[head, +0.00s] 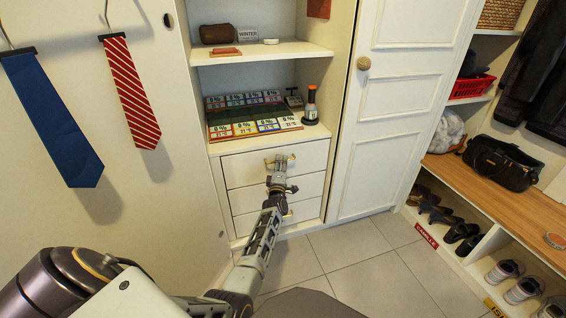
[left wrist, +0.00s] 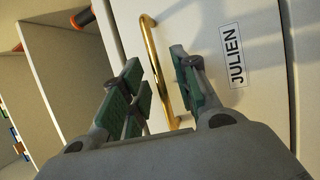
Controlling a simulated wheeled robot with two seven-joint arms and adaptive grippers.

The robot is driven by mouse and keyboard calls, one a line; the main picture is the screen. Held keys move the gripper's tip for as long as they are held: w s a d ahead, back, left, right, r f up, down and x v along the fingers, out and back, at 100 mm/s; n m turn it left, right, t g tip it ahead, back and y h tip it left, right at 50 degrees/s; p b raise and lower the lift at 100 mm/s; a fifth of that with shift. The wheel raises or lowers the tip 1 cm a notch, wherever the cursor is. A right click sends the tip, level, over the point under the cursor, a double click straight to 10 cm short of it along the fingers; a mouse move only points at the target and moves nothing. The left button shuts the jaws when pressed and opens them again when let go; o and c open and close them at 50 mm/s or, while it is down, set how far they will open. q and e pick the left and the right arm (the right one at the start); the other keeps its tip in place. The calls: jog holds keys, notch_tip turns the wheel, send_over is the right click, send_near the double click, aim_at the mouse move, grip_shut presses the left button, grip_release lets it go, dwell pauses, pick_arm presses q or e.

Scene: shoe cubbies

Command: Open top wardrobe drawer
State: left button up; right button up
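The white wardrobe drawers stand stacked under a shelf in the head view. The top drawer (head: 240,167) looks shut, its front flush with the ones below. Its brass bar handle (left wrist: 154,62) shows in the left wrist view, beside a "JULIEN" label (left wrist: 236,56). My left gripper (head: 277,166) is at the top drawer's front in the head view. In the left wrist view its green-padded fingers (left wrist: 163,88) are spread, with the handle in the gap between them and space on both sides. The lower part of the handle is partly hidden by the gripper. My right gripper is not in view.
A board with coloured cards (head: 254,116) and a dark bottle-like object (head: 311,104) sit on the shelf above. A closed white door (head: 372,140) stands to the right. A bench with shoes (head: 500,190) lies farther right. The tiled floor (head: 340,254) before the drawers is clear.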

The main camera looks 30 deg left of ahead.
pick_arm(q)
jog(key=shift+c, duration=0.3)
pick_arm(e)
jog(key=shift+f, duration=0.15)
pick_arm(q)
grip_shut()
jog(key=shift+d, duration=0.1)
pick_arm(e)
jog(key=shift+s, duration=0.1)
